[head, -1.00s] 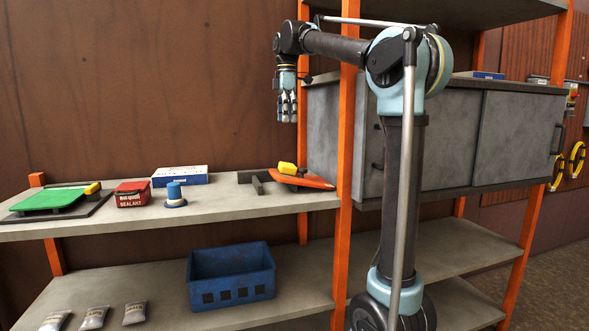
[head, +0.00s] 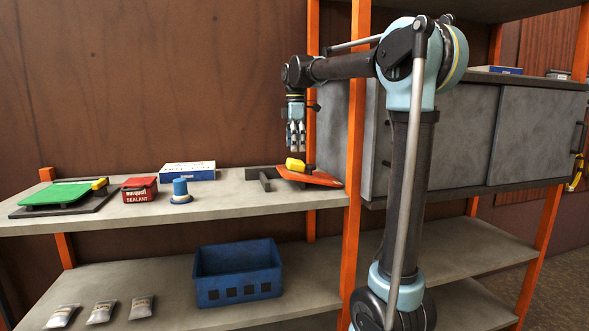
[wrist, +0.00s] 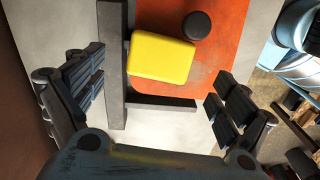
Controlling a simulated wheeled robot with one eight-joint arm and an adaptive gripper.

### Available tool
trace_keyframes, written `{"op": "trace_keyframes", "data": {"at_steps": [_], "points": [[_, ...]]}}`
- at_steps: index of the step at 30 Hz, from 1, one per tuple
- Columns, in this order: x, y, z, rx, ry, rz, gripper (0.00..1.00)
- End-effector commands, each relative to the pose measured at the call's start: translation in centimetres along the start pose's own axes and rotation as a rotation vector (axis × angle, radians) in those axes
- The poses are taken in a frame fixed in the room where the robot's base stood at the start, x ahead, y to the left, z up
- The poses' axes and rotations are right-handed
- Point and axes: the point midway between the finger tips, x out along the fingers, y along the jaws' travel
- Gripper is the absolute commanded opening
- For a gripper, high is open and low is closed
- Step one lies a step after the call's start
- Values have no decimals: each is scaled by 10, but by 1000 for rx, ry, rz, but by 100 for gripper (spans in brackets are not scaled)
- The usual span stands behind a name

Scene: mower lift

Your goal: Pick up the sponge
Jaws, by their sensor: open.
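The yellow sponge (head: 295,164) lies on an orange plate (head: 322,179) at the right end of the upper shelf. In the wrist view the sponge (wrist: 161,57) sits on the orange plate (wrist: 232,70), beside a round dark knob (wrist: 196,26). My gripper (head: 297,150) points down just above the sponge in the head view. In the wrist view my gripper (wrist: 160,100) is open and empty, with its two fingers wide apart. The sponge lies between and a little ahead of them, not touched.
A dark grey bracket (head: 264,178) runs along the plate's left side. Left on the shelf (head: 230,203) are a blue-capped item (head: 180,190), a red sealant box (head: 139,189), a white-blue box (head: 188,171) and a green plate (head: 62,193). A grey cabinet (head: 440,140) stands to the right.

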Motion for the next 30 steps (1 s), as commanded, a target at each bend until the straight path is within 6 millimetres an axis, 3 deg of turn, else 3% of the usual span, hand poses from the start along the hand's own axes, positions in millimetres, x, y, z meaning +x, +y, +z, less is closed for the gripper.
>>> {"op": "trace_keyframes", "data": {"at_steps": [7, 18, 26, 30], "points": [[14, 0, -1, 0, 0, 0, 94], [57, 1, -3, 0, 0, 0, 94], [59, 1, -3, 0, 0, 0, 94], [59, 1, -3, -1, 0, 0, 67]]}}
